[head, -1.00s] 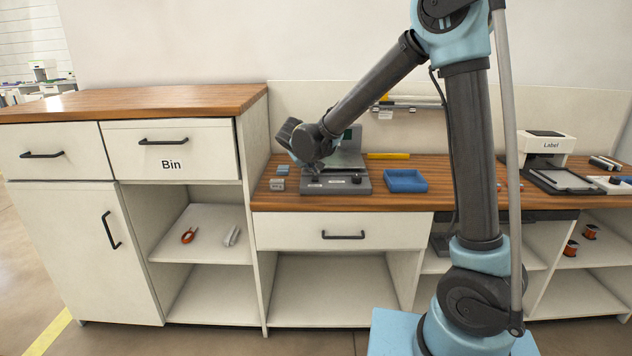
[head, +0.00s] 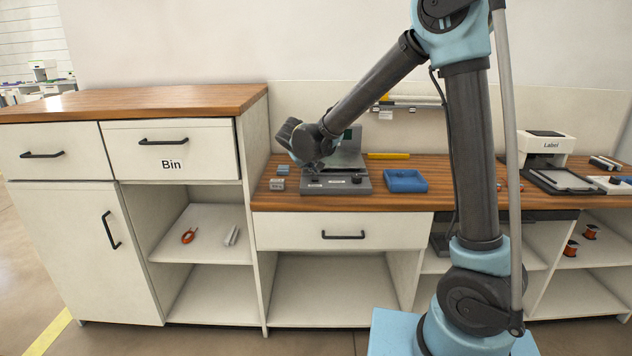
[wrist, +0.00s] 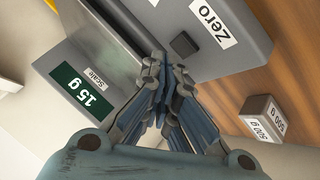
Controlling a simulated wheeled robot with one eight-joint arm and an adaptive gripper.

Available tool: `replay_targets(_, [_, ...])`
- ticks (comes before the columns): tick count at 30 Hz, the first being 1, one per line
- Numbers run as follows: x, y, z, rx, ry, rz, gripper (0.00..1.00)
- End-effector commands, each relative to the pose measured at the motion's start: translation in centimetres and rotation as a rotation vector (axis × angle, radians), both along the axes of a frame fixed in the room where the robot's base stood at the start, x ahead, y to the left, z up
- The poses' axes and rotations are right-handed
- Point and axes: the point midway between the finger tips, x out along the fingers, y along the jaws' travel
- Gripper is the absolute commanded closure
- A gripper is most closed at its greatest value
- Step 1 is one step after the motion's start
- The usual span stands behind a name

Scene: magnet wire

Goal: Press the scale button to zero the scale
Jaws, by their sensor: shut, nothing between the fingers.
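The grey scale (head: 360,188) stands on the wooden counter, partly hidden behind my arm in the head view. In the wrist view its grey housing (wrist: 165,20) fills the top. A small dark square button (wrist: 183,44) sits beside a white "Zero" label (wrist: 212,22). My gripper (wrist: 165,68) is shut and empty. Its fingertips are just below the button in the picture; I cannot tell whether they touch the scale. In the head view the fingertips are hard to make out.
Small grey weights (head: 278,184) lie left of the scale; one weight (wrist: 263,117) marked "500 g" shows in the wrist view. A blue tray (head: 405,182) is to the right, and a label printer (head: 545,146) farther right. A taller cabinet (head: 190,100) with a "Bin" drawer stands left.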

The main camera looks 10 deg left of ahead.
Motion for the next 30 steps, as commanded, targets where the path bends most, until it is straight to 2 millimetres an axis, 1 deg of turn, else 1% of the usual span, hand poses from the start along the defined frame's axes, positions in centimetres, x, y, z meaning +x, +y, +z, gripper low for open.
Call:
replay_targets(8, [-0.01,0.01,-0.04,0.0,0.0,0.0,1.0])
replay_targets(17, [-0.11,0.13,-0.74,0.0,0.0,0.0,1.0])
replay_targets(30, [-0.11,0.12,-0.81,0.0,0.0,0.0,1.0])
